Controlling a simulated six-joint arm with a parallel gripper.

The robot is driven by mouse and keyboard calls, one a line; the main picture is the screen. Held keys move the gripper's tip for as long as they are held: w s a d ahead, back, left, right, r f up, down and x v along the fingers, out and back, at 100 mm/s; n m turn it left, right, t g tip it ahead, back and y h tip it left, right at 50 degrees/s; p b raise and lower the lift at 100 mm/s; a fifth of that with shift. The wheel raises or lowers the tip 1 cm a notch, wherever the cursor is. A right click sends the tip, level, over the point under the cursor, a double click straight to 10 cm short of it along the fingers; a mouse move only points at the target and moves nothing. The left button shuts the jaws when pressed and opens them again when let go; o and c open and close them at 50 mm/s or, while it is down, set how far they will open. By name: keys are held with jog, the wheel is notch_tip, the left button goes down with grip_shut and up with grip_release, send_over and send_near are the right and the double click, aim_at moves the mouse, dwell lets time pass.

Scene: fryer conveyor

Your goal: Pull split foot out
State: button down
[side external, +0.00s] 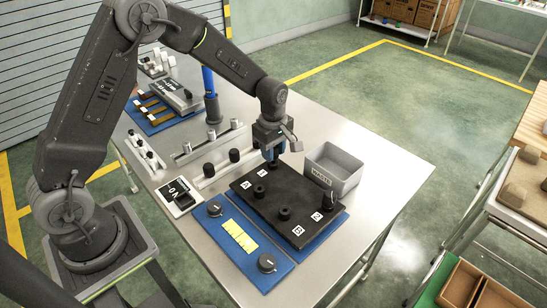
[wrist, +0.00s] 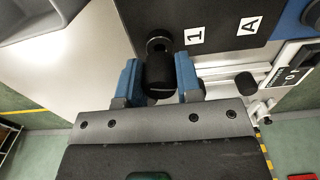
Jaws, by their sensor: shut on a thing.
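My gripper (side external: 271,160) points down at the far edge of the black plate (side external: 262,213). In the wrist view my gripper's blue fingers (wrist: 157,82) are shut on a black cylindrical foot (wrist: 159,72). A narrower round black piece (wrist: 158,41) shows just beyond it, at the edge of the plate. The fingers hide most of the foot in the side view. I cannot see a split in it, nor tell whether it is still seated in the plate. Other black knobs (side external: 284,213) stand on the plate, which lies on a blue base (side external: 338,222).
A grey bin (side external: 333,168) stands close to the right of my gripper. Left of the plate are a rail with black knobs (side external: 221,168), a switch box (side external: 180,196) and a blue panel with yellow strips (side external: 240,236). The table's right side (side external: 395,180) is clear.

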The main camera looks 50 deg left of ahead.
jog(key=shift+r, duration=0.15)
jog(key=shift+r, duration=1.35)
jog(key=shift+r, duration=1.5)
